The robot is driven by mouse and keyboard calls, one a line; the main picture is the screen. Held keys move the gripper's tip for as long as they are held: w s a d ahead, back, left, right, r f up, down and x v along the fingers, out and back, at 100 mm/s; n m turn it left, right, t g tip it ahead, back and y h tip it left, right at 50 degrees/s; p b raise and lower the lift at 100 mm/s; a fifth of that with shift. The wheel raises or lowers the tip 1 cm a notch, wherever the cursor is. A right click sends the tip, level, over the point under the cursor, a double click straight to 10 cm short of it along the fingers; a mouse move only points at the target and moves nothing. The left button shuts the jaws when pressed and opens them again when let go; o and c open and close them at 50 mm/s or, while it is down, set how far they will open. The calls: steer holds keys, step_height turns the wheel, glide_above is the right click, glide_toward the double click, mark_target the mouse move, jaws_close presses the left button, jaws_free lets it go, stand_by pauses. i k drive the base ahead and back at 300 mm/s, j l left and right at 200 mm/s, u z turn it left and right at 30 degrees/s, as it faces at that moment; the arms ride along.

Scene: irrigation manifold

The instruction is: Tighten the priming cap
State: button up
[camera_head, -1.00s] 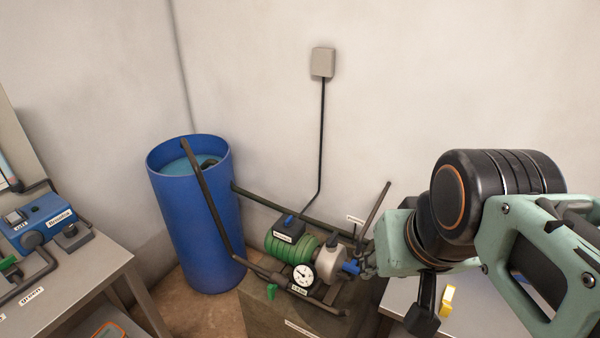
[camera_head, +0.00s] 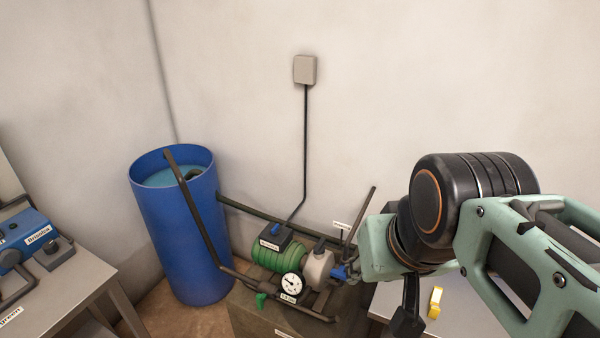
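The pump (camera_head: 277,255) has a green ribbed motor and a pale grey housing (camera_head: 318,266), on a brown base. A small dark knob-like part (camera_head: 320,243) stands on top of the housing; it may be the priming cap, but it is too small to be sure. A blue part (camera_head: 340,271) sits at the housing's right side. My gripper (camera_head: 356,269) is small and partly hidden by my arm, close to the right of this blue part. I cannot tell whether it touches anything or how far its fingers are apart.
A round gauge (camera_head: 291,286) and a green lever (camera_head: 261,300) are at the pump's front. Dark pipes run to a blue barrel (camera_head: 180,240). A grey table (camera_head: 470,312) with a yellow piece (camera_head: 435,302) is below my arm. Another bench (camera_head: 70,290) stands left.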

mark_target(319, 249)
steer(key=i, duration=0.6)
steer(key=k, duration=1.25)
steer(key=i+j, duration=0.3)
steer(key=i, duration=0.2)
steer(key=i+j+u, duration=0.1)
steer(key=i+j, duration=0.2)
steer(key=i, duration=0.15)
steer(key=i+j, duration=0.1)
steer(key=j, duration=0.4)
steer(key=i+j, duration=0.1)
steer(key=j, duration=0.4)
steer(key=l, duration=0.4)
steer(key=i+l, duration=0.1)
steer(key=l, duration=0.25)
